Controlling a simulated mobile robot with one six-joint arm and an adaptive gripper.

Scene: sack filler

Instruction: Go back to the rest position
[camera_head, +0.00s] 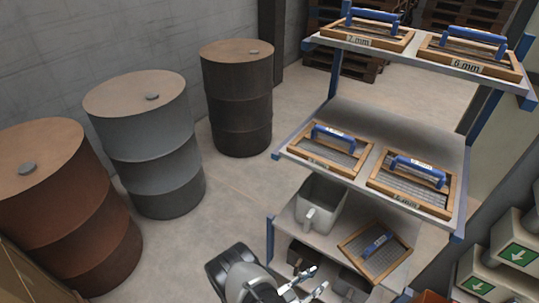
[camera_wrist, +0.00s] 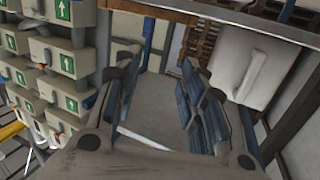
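My gripper (camera_head: 312,281) is at the bottom of the head view, in front of the lower part of a blue-posted shelf rack (camera_head: 366,122). In the wrist view my gripper (camera_wrist: 161,62) has its two dark-blue padded fingers wide apart. Nothing is between them, and floor shows through the gap. A wood-framed sieve (camera_head: 378,252) with a blue handle lies askew on the low shelf, a little right of my gripper. I cannot tell from these views how far apart they are.
A grey scoop-like bin (camera_head: 322,203) stands on the low shelf. Sieves with size labels, such as this one (camera_head: 412,182), fill the upper shelves. Drums (camera_head: 146,140) stand at left. Grey units with green arrow signs (camera_head: 518,252) are at right. Floor between drums and rack is clear.

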